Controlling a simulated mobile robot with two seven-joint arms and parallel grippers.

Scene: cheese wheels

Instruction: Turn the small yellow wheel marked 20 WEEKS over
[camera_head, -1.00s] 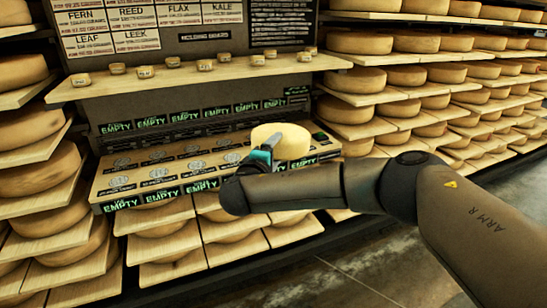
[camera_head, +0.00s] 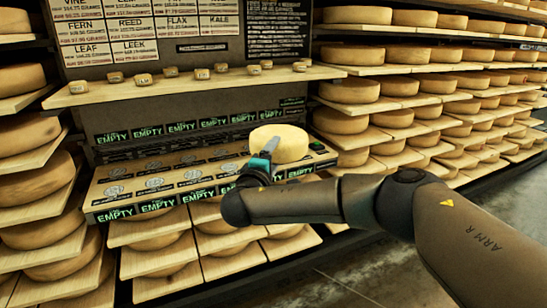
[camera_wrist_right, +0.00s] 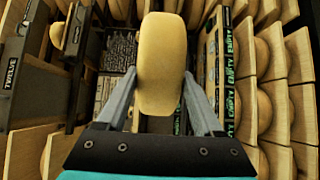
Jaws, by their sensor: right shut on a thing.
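The small yellow wheel (camera_head: 279,143) is in the grip of my right gripper (camera_head: 267,153), in front of and above the right part of the sloped station with EMPTY labels. In the right wrist view the wheel (camera_wrist_right: 161,64) sits between the two grey fingers of the gripper (camera_wrist_right: 160,105), edge towards the camera, with a finger against each side. No 20 WEEKS mark can be read on it in these frames. My left gripper is not in view.
The sloped station (camera_head: 150,190) has several round marked spots and EMPTY labels. A wooden ledge (camera_head: 200,87) above it carries several tiny wheels. Racks of large wheels (camera_head: 350,90) stand on both sides. Open floor (camera_head: 300,285) lies at the lower right.

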